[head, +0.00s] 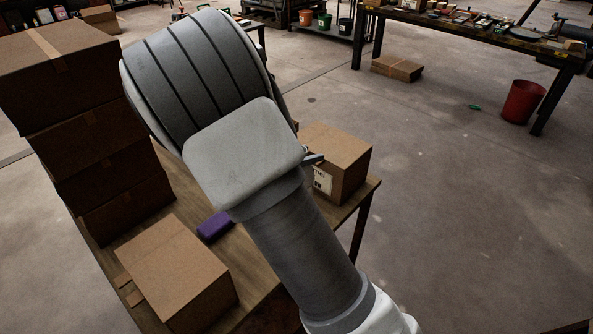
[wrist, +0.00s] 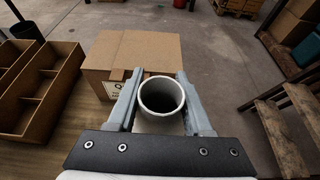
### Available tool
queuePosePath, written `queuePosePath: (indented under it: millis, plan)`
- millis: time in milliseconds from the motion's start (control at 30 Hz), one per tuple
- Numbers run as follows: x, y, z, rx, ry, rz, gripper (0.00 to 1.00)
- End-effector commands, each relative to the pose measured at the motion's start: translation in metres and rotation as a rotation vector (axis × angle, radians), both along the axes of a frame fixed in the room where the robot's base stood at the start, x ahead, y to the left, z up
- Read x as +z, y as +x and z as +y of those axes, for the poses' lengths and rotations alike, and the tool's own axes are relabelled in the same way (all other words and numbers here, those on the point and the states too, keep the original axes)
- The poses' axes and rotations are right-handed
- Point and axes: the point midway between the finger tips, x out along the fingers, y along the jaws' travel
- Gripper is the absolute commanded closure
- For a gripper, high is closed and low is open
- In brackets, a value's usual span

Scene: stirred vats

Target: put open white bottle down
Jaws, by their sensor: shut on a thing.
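In the wrist view my gripper (wrist: 159,76) is shut on the open white bottle (wrist: 163,112), one finger on each side. The bottle's round mouth faces the camera, and I look down into its dark inside. The bottle's base is hidden, so I cannot tell whether it touches the table. A labelled cardboard box (wrist: 140,52) is just beyond the bottle. In the head view my arm hides the bottle and nearly all of the gripper; only a finger part shows beside the same box (head: 343,160).
The wooden table (head: 263,283) also bears a purple block (head: 214,226), a closed carton (head: 175,272) and a tall stack of boxes (head: 100,165) at left. In the wrist view a compartmented wooden tray (wrist: 38,90) is at left. Some bare tabletop shows between it and the gripper.

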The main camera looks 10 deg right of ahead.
Motion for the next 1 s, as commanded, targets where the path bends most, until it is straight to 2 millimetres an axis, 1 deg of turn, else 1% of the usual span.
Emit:
queuePosePath:
  millis: [33,100,200,300,367,600,633,967,1000]
  plan:
    - [-0.007,0.009,0.005,0.000,-0.002,-0.001,1.00]
    - [-0.013,0.019,0.010,0.001,-0.001,-0.001,1.00]
    - [-0.019,0.028,0.015,-0.002,-0.001,-0.002,1.00]
    - [-0.022,0.031,0.017,0.000,-0.001,-0.002,1.00]
    - [-0.026,0.032,0.018,-0.001,-0.001,0.000,1.00]
    - [-0.059,0.031,0.018,-0.001,-0.002,0.001,1.00]
    - [-0.061,0.031,0.018,-0.001,-0.001,0.000,1.00]
    - [-0.064,0.031,0.018,-0.001,0.000,-0.002,1.00]
    - [-0.065,0.031,0.018,0.000,0.001,-0.001,0.48]
